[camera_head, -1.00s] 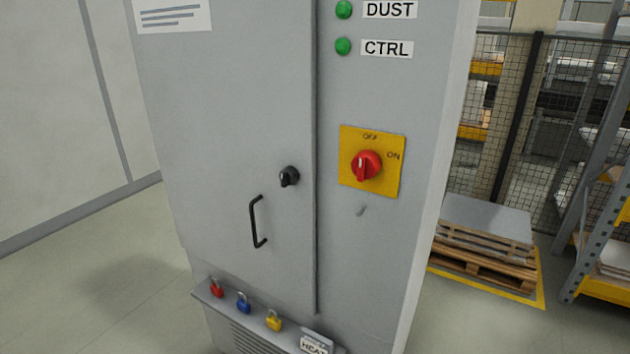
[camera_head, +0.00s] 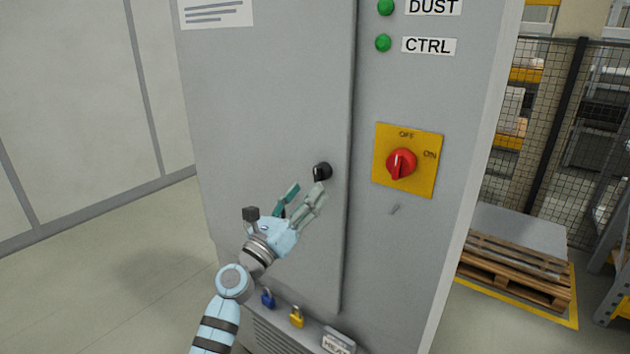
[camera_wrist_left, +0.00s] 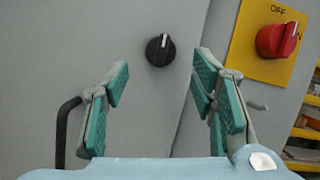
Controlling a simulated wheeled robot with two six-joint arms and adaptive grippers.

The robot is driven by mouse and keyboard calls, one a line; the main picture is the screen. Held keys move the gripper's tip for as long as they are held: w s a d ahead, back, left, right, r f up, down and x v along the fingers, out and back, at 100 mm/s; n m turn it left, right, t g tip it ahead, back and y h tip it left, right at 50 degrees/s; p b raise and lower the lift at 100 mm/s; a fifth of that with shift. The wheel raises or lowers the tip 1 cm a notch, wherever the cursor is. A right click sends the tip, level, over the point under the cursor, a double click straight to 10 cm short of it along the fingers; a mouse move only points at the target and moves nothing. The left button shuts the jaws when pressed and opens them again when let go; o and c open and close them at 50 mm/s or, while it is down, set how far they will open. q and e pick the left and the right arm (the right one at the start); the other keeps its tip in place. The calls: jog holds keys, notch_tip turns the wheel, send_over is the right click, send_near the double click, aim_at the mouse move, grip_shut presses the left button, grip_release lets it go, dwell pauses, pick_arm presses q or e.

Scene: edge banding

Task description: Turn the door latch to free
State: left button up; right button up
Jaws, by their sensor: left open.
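The door latch (camera_head: 322,172) is a small black knob near the right edge of the grey cabinet door (camera_head: 270,100). In the left wrist view the latch (camera_wrist_left: 159,50) has a white mark pointing up and slightly right. My left gripper (camera_head: 306,188) is open and empty, just below and left of the latch in the head view. In the left wrist view its teal-padded fingers (camera_wrist_left: 161,78) stand wide apart, with the latch beyond and between them, apart from both. The black door handle shows in the left wrist view (camera_wrist_left: 62,130), mostly hidden by my arm in the head view. My right gripper is not seen.
A red rotary switch (camera_head: 401,163) on a yellow plate (camera_head: 425,180) sits right of the latch. Blue (camera_head: 268,299) and yellow (camera_head: 297,317) padlocks are on the ledge below, beside a HEAT tag (camera_head: 338,342). A pallet (camera_head: 515,265) stands at right.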

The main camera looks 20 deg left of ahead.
aim_at(316, 181)
pick_arm(q)
jog(key=x, duration=0.5)
jog(key=shift+d+f+b, duration=0.1)
jog(key=shift+b, duration=0.3)
jog(key=shift+c, duration=0.6)
jog(key=c, duration=1)
jog(key=shift+c, duration=0.2)
